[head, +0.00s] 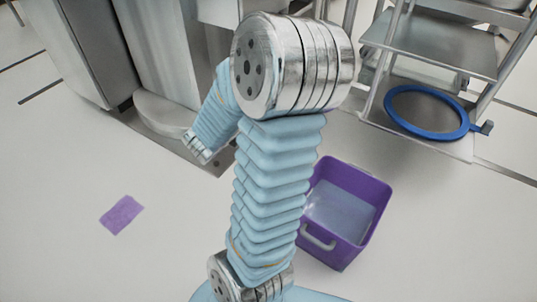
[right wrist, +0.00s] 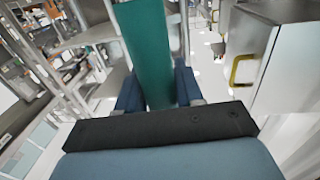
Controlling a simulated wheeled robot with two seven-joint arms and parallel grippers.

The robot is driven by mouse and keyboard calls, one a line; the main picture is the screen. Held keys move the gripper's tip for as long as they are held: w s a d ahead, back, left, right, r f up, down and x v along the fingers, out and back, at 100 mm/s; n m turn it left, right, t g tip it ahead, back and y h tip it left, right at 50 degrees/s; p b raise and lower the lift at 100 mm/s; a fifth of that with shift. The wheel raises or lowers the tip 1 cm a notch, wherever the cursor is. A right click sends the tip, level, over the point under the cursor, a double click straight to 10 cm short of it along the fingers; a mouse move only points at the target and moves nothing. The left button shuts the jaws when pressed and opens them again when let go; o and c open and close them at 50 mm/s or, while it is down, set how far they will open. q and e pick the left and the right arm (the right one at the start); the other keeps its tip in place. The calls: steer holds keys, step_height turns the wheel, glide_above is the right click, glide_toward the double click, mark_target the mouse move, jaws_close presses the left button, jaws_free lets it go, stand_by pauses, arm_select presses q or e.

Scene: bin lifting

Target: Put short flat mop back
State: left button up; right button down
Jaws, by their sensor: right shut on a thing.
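In the right wrist view my right gripper (right wrist: 158,92) is shut on a flat green strip (right wrist: 147,45). The strip stands between the two dark blue fingers and runs up out of the picture. It appears to be part of the short flat mop; its far end is not visible. In the head view my large pale-blue sleeved arm fills the middle, and no gripper fingers can be made out there. My left gripper is not seen.
A purple bin (head: 372,192) with a grey handle and pale contents stands on the floor, partly behind my arm. A purple cloth (head: 121,214) lies on the floor at left. A steel rack (head: 440,48) holds a blue ring (head: 390,110). A steel cabinet (right wrist: 268,65) is at right.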

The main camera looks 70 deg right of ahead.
steer(key=w+d+f+p, duration=0.2)
steer(key=w+d+f, duration=0.1)
steer(key=d+f, duration=0.9)
steer(key=shift+d+f+p, duration=0.35)
steer(key=shift+d+f, duration=0.05)
steer(key=shift+d, duration=0.3)
steer(key=shift+f, duration=0.15)
steer(key=c, duration=0.7)
jaws_free()
